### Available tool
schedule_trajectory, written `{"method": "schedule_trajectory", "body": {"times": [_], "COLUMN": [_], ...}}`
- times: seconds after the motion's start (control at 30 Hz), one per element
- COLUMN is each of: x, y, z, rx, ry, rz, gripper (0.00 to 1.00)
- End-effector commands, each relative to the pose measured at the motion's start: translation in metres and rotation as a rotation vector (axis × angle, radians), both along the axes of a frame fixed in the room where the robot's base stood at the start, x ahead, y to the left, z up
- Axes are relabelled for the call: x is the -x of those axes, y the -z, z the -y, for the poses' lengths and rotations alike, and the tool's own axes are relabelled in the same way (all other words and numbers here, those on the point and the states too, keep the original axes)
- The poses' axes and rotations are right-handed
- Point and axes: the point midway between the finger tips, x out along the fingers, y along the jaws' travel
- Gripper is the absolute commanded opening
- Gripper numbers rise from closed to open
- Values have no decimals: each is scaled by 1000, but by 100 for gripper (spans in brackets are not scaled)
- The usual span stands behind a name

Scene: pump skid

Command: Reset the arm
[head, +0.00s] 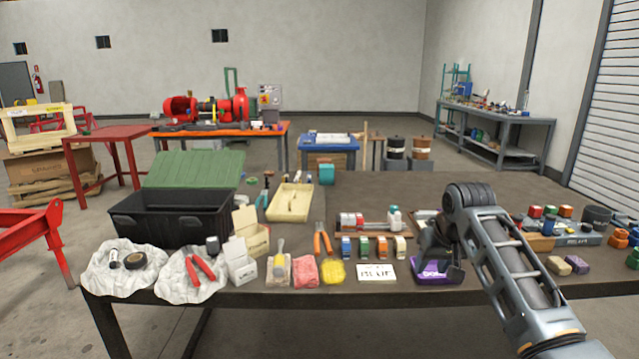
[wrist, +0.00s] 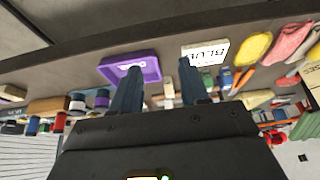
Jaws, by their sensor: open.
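My arm reaches in from the lower right in the head view, bent over the brown table (head: 440,190). My gripper (head: 438,262) points down above the table's front part, over a purple tray (head: 452,276), which it partly hides. In the wrist view, which looks upside down, my gripper (wrist: 158,82) has its two fingers spread apart with nothing between them. The purple tray also shows there (wrist: 146,66), beyond one fingertip. A white card reading BLUE (head: 376,273) lies left of the gripper in the head view. Whether a finger touches anything I cannot tell.
A black crate with a green lid (head: 155,225) stands at the left. Small coloured blocks (head: 364,247), a yellow cloth (head: 333,272) and orange-handled pliers (head: 322,240) lie left of my arm. More parts crowd the right, near purple and tan blocks (head: 568,265). The table's back right is clear.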

Motion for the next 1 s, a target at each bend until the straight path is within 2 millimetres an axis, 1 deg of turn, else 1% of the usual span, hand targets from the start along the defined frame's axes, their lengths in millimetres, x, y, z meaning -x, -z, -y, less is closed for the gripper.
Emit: {"method": "schedule_trajectory", "body": {"times": [0.03, 0.17, 0.27, 0.37, 0.47, 0.5, 0.57, 0.6, 0.67, 0.7, 0.77, 0.8, 0.87, 0.9, 0.97, 1.0], "x": [4, 12, 22, 35, 55, 65, 82, 94, 113, 125, 146, 160, 181, 196, 218, 233], "y": [9, 30, 49, 72, 100, 113, 132, 143, 158, 167, 180, 187, 197, 202, 209, 213], "z": [-3, -12, -21, -30, -42, -47, -55, -61, -67, -71, -76, -79, -83, -85, -88, -89], "rx": [-5, -20, -34, -51, -72, -82, -97, -106, -120, -127, -138, -143, -151, -157, -162, -165], "ry": [-3, -10, -14, -19, -22, -22, -22, -21, -18, -14, -8, -5, 2, 7, 15, 21], "rz": [3, 25, 46, 71, 106, 122, 150, 169, 197, 216, 242, 260, 289, 306, 334, 353], "gripper": [45, 45, 45, 45, 45, 45, 45, 45, 45, 45, 45, 45, 45, 45, 45, 45]}}
